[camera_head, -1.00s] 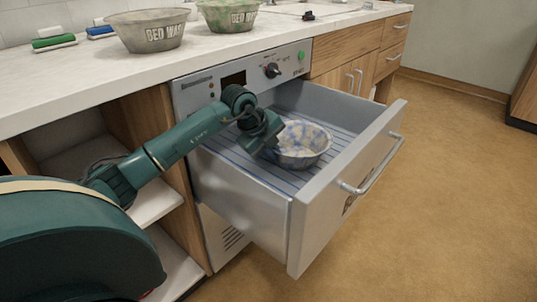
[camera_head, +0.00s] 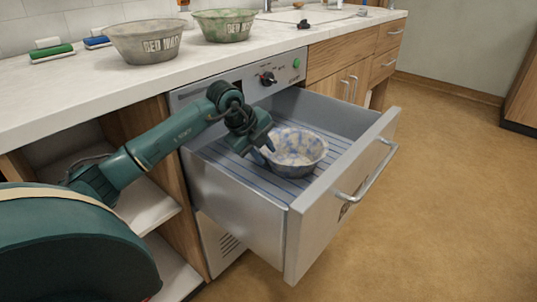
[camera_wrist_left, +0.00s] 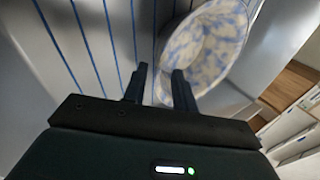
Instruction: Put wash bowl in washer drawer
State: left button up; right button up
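The wash bowl (camera_head: 304,150), blue and white marbled, sits upright on the blue-striped floor of the washer drawer (camera_head: 343,194), which is pulled open. It also shows in the left wrist view (camera_wrist_left: 212,45). My left gripper (camera_head: 263,152) is at the bowl's left rim, pointing down into the drawer. In the left wrist view its two fingers (camera_wrist_left: 160,86) are apart, with the bowl's near rim by the right finger; I cannot tell whether they touch it. My right gripper is not in view.
Two more bowls, one grey (camera_head: 146,42) and one green (camera_head: 224,25), stand on the white counter (camera_head: 62,92) above. Brushes (camera_head: 52,50) lie at the counter's left. Open shelves (camera_head: 150,207) are left of the washer. The floor to the right is clear.

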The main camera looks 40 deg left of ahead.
pick_arm(q)
jog(key=v, duration=0.3)
jog(key=shift+s+r, duration=0.1)
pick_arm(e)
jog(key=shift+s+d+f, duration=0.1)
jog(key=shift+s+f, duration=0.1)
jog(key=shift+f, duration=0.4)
